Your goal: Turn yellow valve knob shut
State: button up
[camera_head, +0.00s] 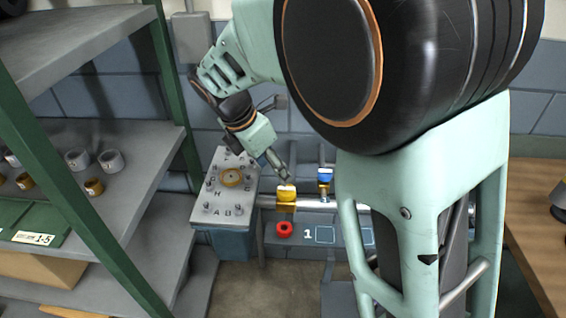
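The yellow valve knob (286,196) sits on the grey horizontal pipe (308,203) at the middle of the view. Its top is pale. My gripper (286,177) points down and to the right, with its fingertips right above or at the top of the knob. The fingers overlap in this view, so I cannot tell whether they touch the knob or how far apart they are. A blue valve knob (325,177) with a yellow lower part stands on the pipe line to the right of the yellow one.
Green-posted shelves (120,170) fill the left; a wooden table (535,210) is at right. My arm hides the pipe's right part.

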aim_at(284, 189)
jog(key=x, duration=1)
jog(key=shift+d, duration=0.15)
jog(key=shift+c, duration=0.6)
jog(key=c, duration=1)
